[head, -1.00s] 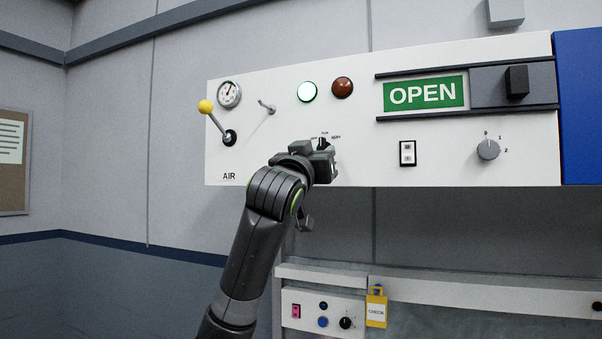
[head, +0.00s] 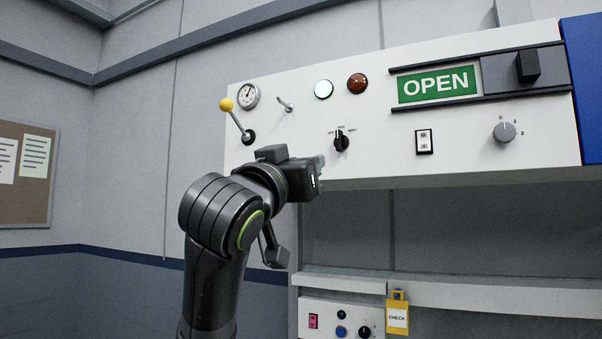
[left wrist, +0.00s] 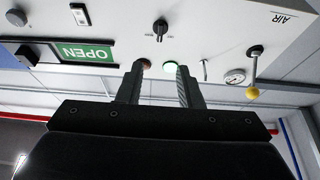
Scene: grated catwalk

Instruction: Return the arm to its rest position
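My right gripper is in neither view.
The panel carries a yellow-balled lever (head: 226,104), a gauge (head: 247,95), a lit green lamp (head: 323,90), a red lamp (head: 357,84), an OPEN sign (head: 437,84) and a grey dial (head: 504,132). A lower box has a yellow CHECK tag (head: 397,316). Free space lies left of the arm.

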